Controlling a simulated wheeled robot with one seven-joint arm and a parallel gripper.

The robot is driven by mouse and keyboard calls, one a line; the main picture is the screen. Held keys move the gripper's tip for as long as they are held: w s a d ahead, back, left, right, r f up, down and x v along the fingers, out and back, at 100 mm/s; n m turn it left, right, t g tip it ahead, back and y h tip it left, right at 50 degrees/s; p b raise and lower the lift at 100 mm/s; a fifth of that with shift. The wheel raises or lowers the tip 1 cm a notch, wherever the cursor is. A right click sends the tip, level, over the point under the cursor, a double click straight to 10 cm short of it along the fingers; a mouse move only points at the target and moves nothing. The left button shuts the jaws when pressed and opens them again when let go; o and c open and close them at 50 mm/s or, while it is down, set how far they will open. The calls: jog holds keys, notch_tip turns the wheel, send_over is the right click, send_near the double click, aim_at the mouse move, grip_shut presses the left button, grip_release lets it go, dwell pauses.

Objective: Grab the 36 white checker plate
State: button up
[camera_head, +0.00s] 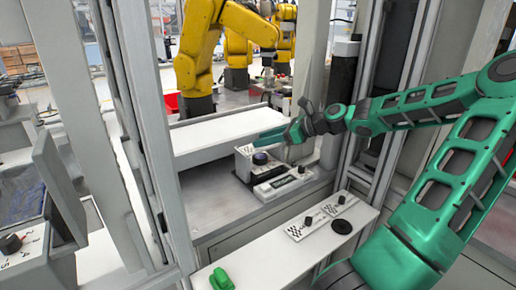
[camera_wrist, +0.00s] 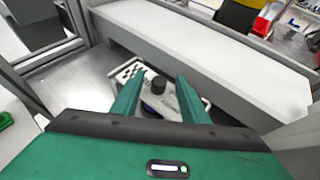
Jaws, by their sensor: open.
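I cannot read a number 36 on any plate.
A white device with a small display (camera_head: 283,185) stands just in front of the plate on the bench. A raised white slab (camera_head: 215,133) runs behind. Grey posts flank the opening. The front ledge holds a green knob (camera_head: 221,279) and a black disc (camera_head: 342,226).

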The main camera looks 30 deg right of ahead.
grip_shut()
jog(key=shift+r, duration=0.1)
